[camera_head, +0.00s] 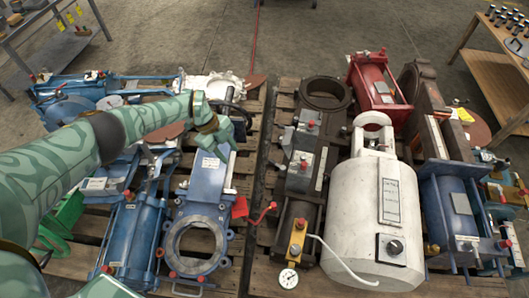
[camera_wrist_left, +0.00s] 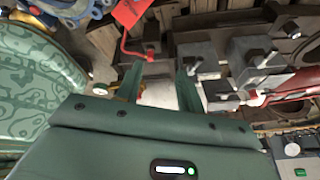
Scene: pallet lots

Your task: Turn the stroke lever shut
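A thin red bent lever (camera_head: 263,212) with a red tag (camera_head: 240,207) beside it shows near the gap between the two pallets. The pictures do not label it, so I cannot be sure it is the stroke lever. In the left wrist view a red bent lever (camera_wrist_left: 127,47) hangs near a red tag (camera_wrist_left: 130,12). My left gripper (camera_head: 222,136) is above the blue gate valve (camera_head: 200,215), behind the red lever. In the wrist view its fingers (camera_wrist_left: 159,78) stand apart with nothing clearly held between them. My right gripper is out of view.
A white cylinder (camera_head: 375,220) with a curved white hose, a dark block with a gauge (camera_head: 289,278) and a blue cylinder (camera_head: 455,215) crowd the right pallet. A narrow gap (camera_head: 262,170) runs between the pallets.

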